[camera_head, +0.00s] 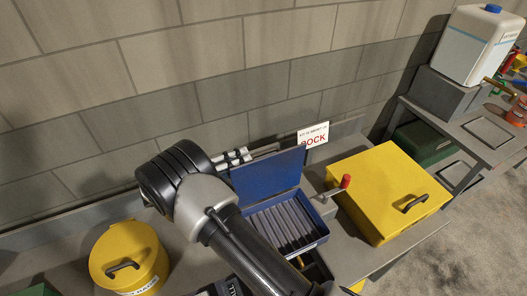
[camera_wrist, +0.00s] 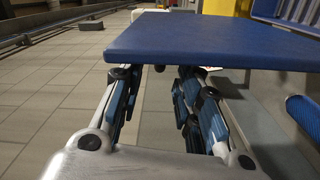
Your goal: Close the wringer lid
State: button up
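The wringer is a blue box (camera_head: 319,235) with a ribbed inside and a red-ended crank (camera_head: 345,182) on its right side. Its blue lid (camera_head: 262,178) stands open, raised at the back near the wall. In the wrist view the flat blue panel just ahead of the fingers looks like this lid (camera_wrist: 225,38). My gripper (camera_wrist: 155,78) is open, with a clear gap between its fingers. The fingertips end close to the panel's near edge; I cannot tell if they touch it. In the head view my arm hides most of my gripper and part of the box's left side.
A yellow case (camera_head: 372,185) with a black handle stands right of the wringer. A round yellow container (camera_head: 125,250) stands at the left. A white sign (camera_head: 313,134) is behind the lid by the block wall. A white jug (camera_head: 480,45) stands at upper right.

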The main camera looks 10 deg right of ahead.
aim_at(255, 156)
jog(key=d, duration=0.2)
jog(key=w+d, duration=0.1)
jog(key=d, duration=0.4)
jog(key=shift+w+d, duration=0.3)
jog(key=shift+c, duration=0.2)
grip_shut()
